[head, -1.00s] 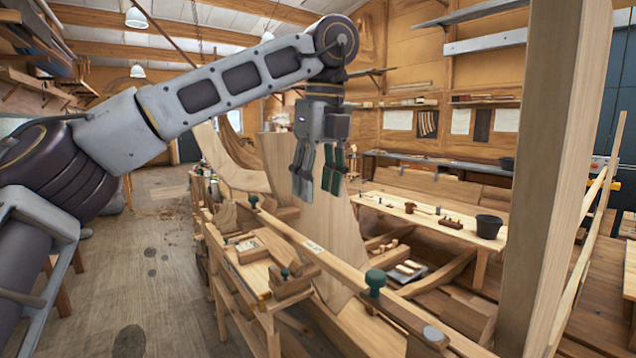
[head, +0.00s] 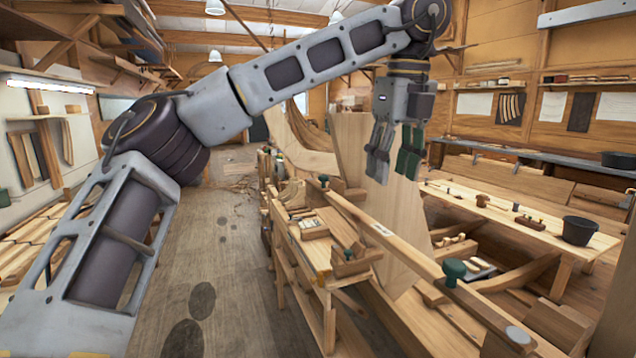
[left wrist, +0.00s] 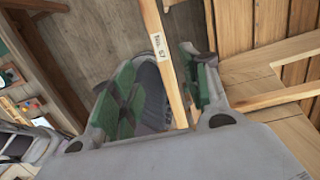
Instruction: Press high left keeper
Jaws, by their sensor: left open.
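Green knobs show in the head view: a far knob (head: 323,181) and a near knob (head: 454,272) on a long wooden batten (head: 410,252), and a lower knob (head: 347,254) by a wooden block. I cannot tell which, if any, is the high left keeper. My left gripper (head: 393,165) points down above the batten, between the far and near knobs, its green-padded fingers apart and empty. In the left wrist view the labelled batten (left wrist: 158,45) passes beyond the open fingers (left wrist: 170,95). My right gripper is not in view.
A wooden bench (head: 308,245) with tools stands left of the batten. A broad curved plank (head: 362,205) rises behind the gripper. A right-hand table (head: 530,232) carries a dark bucket (head: 579,231). The floor (head: 215,270) on the left is mostly open.

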